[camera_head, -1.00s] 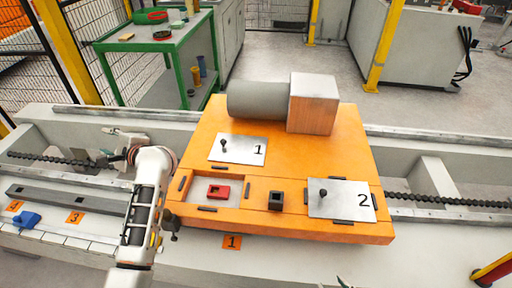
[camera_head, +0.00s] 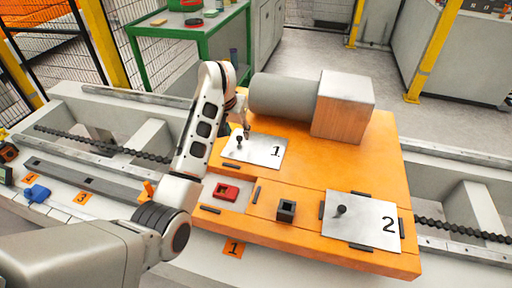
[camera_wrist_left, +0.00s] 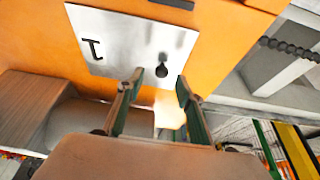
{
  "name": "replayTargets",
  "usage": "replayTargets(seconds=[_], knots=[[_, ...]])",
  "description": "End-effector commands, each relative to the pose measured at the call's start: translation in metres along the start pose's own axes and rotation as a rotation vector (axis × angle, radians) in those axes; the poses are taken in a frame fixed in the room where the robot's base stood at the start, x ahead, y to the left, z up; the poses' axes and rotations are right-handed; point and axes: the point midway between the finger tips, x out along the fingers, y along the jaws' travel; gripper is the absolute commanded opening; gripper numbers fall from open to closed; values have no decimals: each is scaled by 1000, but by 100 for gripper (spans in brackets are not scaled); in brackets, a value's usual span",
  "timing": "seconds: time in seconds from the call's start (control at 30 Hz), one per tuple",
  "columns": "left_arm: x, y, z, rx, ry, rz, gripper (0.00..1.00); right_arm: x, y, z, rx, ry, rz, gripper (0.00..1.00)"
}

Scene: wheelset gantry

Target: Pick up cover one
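Cover one (camera_head: 265,152) is a flat silver plate marked 1, with a small black knob (camera_head: 240,141) near its left end. It lies on the orange platform (camera_head: 290,247). In the left wrist view, cover one (camera_wrist_left: 115,42) and its black knob (camera_wrist_left: 162,70) show ahead of the fingers. My left gripper (camera_head: 246,128) is beside the knob end of the cover, partly hidden by its own arm. In the left wrist view, its two fingers (camera_wrist_left: 158,88) are apart with nothing between them, and the knob appears just beyond the tips. My right gripper is not in view.
Cover two (camera_head: 365,222), also with a knob, lies at the platform's right. A red block (camera_head: 227,192) sits in an open recess, and a black block (camera_head: 287,209) stands beside it. A grey cylinder (camera_head: 282,97) with a wood-sided block (camera_head: 341,112) stands behind cover one.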

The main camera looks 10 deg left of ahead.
Motion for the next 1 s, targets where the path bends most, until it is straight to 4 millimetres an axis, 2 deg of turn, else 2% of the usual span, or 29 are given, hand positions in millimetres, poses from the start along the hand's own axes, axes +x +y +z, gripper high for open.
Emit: replayTargets(seconds=[0.03,0.2,0.53,0.57,0.6,0.7,1.0], knots=[[16,-3,4,2,-10,-5,36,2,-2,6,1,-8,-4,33],[37,-4,3,2,-8,-4,36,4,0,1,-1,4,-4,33],[38,-3,-1,1,0,-2,36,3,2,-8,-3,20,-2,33],[38,-3,-1,1,0,-2,31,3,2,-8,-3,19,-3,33],[38,-3,-1,1,0,-2,21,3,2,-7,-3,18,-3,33],[39,-3,0,1,0,-2,0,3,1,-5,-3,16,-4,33],[38,-2,-1,1,0,-1,0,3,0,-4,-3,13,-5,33]])
